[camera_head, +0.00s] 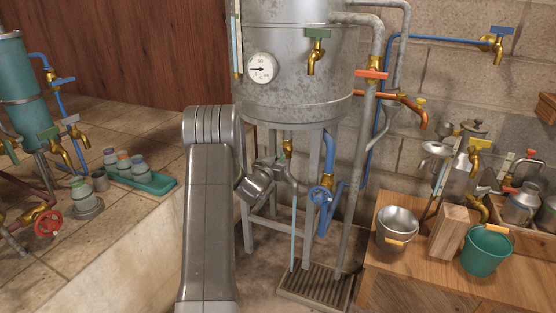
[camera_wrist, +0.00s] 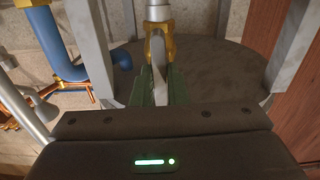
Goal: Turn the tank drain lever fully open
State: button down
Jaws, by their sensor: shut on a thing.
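The big grey metal tank (camera_head: 292,80) stands on grey legs. Under it hangs a brass drain valve (camera_head: 288,147), which also shows in the wrist view (camera_wrist: 158,46). My gripper (camera_head: 273,168) reaches in under the tank from the left, beside this valve. In the wrist view my gripper (camera_wrist: 160,92) is shut on the drain lever just below the brass body. The fingers hide most of the lever, so its exact angle is unclear. A thin pale blue stream (camera_head: 293,235) runs down below the outlet toward the floor grate (camera_head: 315,287).
A blue pipe with a blue valve (camera_head: 321,196) stands close right of the drain, among the tank legs. A wooden bench (camera_head: 425,275) with a steel pot (camera_head: 397,229) and a green bucket (camera_head: 486,251) is at right. A tiled ledge (camera_head: 120,205) is at left.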

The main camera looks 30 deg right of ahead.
jog(key=shift+f, duration=0.1)
jog(key=c, duration=1.5)
grip_release()
jog(key=shift+o, duration=0.2)
jog(key=shift+s+a, duration=0.1)
jog(key=v, duration=1.3)
jog(key=shift+s+a+p, duration=0.2)
jog(key=shift+s+p, duration=0.05)
jog(key=shift+p, duration=0.05)
jog(key=shift+w, duration=0.1)
jog(key=x, duration=1.3)
jog(key=shift+w+d+b, duration=0.25)
jog(key=shift+d+b, duration=0.05)
